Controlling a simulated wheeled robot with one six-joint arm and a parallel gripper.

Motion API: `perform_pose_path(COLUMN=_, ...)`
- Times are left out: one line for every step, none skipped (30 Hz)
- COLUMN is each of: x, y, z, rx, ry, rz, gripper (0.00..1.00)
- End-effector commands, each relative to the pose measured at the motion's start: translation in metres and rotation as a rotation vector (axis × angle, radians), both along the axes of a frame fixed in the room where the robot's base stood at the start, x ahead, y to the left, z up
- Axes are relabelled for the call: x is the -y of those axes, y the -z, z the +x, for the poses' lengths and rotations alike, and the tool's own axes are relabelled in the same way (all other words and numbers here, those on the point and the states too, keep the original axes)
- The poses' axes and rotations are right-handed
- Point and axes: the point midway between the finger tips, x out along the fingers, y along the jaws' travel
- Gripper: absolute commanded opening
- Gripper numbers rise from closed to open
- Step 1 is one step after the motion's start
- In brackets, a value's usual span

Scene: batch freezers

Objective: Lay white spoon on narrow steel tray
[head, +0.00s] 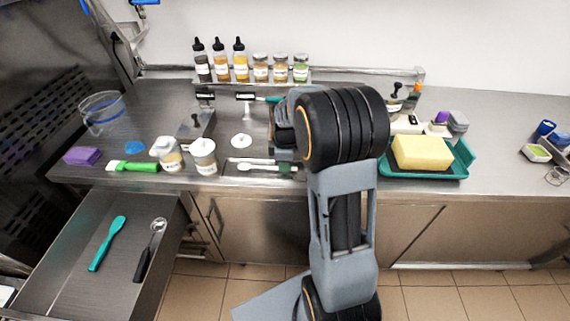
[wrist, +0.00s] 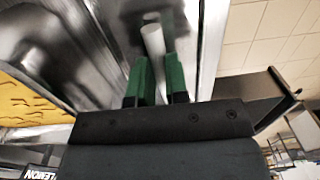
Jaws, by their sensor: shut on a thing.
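A white spoon (head: 257,168) lies level near the counter's front edge, its bowl to the left. My gripper (head: 285,170) has green fingers and is shut on the right end of its handle. In the wrist view the white handle (wrist: 153,42) stands out between the two green fingers (wrist: 159,78). A narrow, pale steel strip (head: 232,161), probably the narrow steel tray, shows just behind and around the spoon. I cannot tell whether the spoon touches it. My arm hides the counter to the right of the gripper.
White tubs (head: 203,157) stand left of the spoon, with a green-handled brush (head: 133,167) beyond. A white round lid (head: 241,141) lies behind it. Right of my arm, a teal tray (head: 455,168) holds a yellow block (head: 422,153). Bottles (head: 220,66) line the back shelf.

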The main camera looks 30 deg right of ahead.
Motion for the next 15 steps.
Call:
perform_pose_path(x=-0.0001, y=-0.0004, z=0.0001, rx=0.000, ry=0.000, rz=0.000, gripper=0.00)
perform_pose_path(x=-0.0001, y=-0.0004, z=0.0001, rx=0.000, ry=0.000, rz=0.000, gripper=0.00)
perform_pose_path(x=-0.0001, y=-0.0004, z=0.0001, rx=0.000, ry=0.000, rz=0.000, gripper=0.00)
perform_pose_path(x=-0.0001, y=0.0000, z=0.0000, rx=0.000, ry=0.000, rz=0.000, gripper=0.00)
perform_pose_path(x=-0.0001, y=0.0005, z=0.0000, rx=0.000, ry=0.000, rz=0.000, gripper=0.00)
perform_pose_path(x=-0.0001, y=0.0017, z=0.0000, rx=0.000, ry=0.000, rz=0.000, gripper=0.00)
perform_pose_path(x=-0.0001, y=0.0028, z=0.0000, rx=0.000, ry=0.000, rz=0.000, gripper=0.00)
perform_pose_path(x=-0.0001, y=0.0039, z=-0.0001, rx=0.000, ry=0.000, rz=0.000, gripper=0.00)
perform_pose_path(x=-0.0001, y=0.0041, z=0.0000, rx=0.000, ry=0.000, rz=0.000, gripper=0.16)
perform_pose_path(x=-0.0001, y=0.0033, z=-0.0001, rx=0.000, ry=0.000, rz=0.000, gripper=0.18)
perform_pose_path(x=-0.0001, y=0.0032, z=-0.0001, rx=0.000, ry=0.000, rz=0.000, gripper=0.21)
perform_pose_path(x=-0.0001, y=0.0031, z=0.0000, rx=0.000, ry=0.000, rz=0.000, gripper=0.25)
perform_pose_path(x=-0.0001, y=0.0031, z=0.0000, rx=0.000, ry=0.000, rz=0.000, gripper=0.28)
perform_pose_path(x=-0.0001, y=0.0031, z=0.0000, rx=0.000, ry=0.000, rz=0.000, gripper=0.31)
perform_pose_path(x=-0.0001, y=0.0031, z=0.0000, rx=0.000, ry=0.000, rz=0.000, gripper=0.35)
